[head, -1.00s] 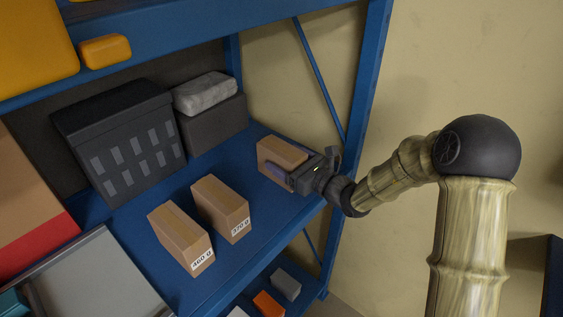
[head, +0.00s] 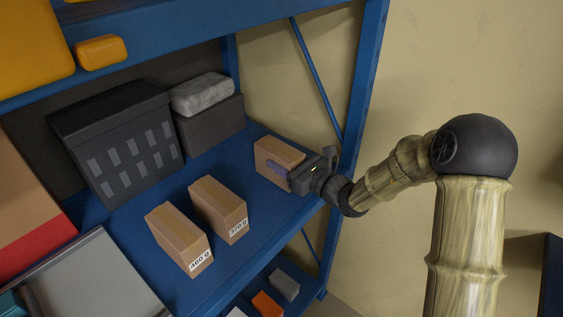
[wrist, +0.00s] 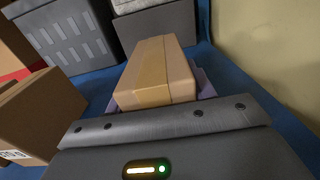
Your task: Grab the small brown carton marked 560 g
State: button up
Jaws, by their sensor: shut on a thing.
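A small brown carton (head: 277,158) is at the right end of the blue shelf. My gripper (head: 287,171) is shut on this carton, with its fingers along the carton's sides. In the wrist view the carton (wrist: 157,72) lies straight ahead between the purplish fingers. No label shows on the held carton, so I cannot read its weight. Two similar cartons stand to its left: one (head: 219,208) is marked 370 g, the other (head: 180,238) looks like 460 g.
A dark slotted box (head: 118,142) and a grey box (head: 210,124) with a grey bundle (head: 203,93) on top stand behind. A blue rack post (head: 362,100) rises close to my arm. The blue shelf (head: 265,226) is bare in front of the held carton.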

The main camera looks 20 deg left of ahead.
jog(key=shift+r, duration=0.25)
notch_tip(320, 180, up, 10)
jog(key=shift+f+p, duration=0.15)
jog(key=shift+p, duration=0.2)
jog(key=shift+w, duration=0.1)
dwell(0.3)
